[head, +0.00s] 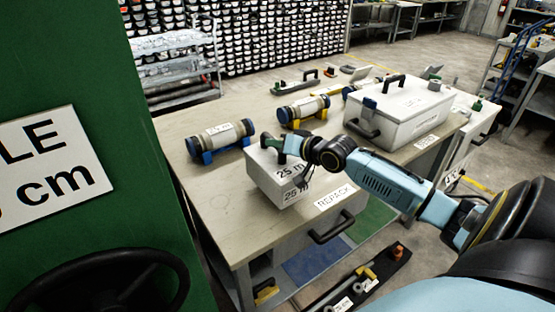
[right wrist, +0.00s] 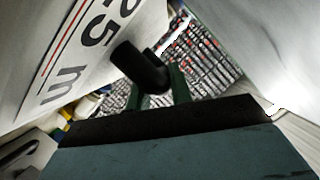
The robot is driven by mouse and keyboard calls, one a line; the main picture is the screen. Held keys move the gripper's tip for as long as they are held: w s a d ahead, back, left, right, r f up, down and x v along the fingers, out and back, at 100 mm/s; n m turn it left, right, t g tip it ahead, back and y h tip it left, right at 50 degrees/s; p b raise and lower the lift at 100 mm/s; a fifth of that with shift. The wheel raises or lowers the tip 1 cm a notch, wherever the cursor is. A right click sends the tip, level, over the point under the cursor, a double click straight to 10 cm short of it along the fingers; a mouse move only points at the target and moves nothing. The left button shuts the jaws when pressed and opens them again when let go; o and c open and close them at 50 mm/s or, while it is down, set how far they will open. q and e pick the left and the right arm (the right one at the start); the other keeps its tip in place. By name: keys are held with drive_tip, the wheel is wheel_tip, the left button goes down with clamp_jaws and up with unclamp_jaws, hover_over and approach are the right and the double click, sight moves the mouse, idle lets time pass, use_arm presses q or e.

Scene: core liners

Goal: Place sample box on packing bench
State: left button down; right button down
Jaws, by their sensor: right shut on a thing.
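The sample box (head: 268,178) is a white box marked "25 m", at the front part of the packing bench (head: 215,222), just behind the "REPACK" label. My right gripper (head: 283,146) is at the top of the box, shut on its handle. In the right wrist view, the black handle (right wrist: 143,66) lies at the fingers and the "25 m" face (right wrist: 85,40) fills the upper left. The box looks upright; I cannot tell whether its underside touches the bench top. My left gripper is not in view.
Two core pieces in blue (head: 221,138) and yellow (head: 302,110) cradles lie behind the box. A larger white case (head: 405,112) stands to the right. A green panel (head: 95,90) with a black wheel (head: 105,285) blocks the left. The bench's front left is clear.

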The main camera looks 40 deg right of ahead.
sight(278, 159)
drive_tip(key=shift+w+f+b, duration=0.1)
drive_tip(key=shift+f+b, duration=0.2)
drive_tip(key=shift+f, duration=1.5)
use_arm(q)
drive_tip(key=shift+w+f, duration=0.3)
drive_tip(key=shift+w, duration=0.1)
use_arm(e)
drive_tip(key=c, duration=1.6)
unclamp_jaws()
drive_tip(key=shift+f, duration=0.25)
drive_tip(key=shift+c, duration=0.2)
drive_tip(key=o, duration=0.4)
drive_tip(key=shift+s+r, duration=0.15)
drive_tip(key=shift+s, duration=0.05)
use_arm(q)
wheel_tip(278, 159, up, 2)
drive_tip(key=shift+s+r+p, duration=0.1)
drive_tip(key=shift+p, duration=1)
use_arm(e)
drive_tip(key=v, duration=1.1)
drive_tip(key=shift+s, duration=0.4)
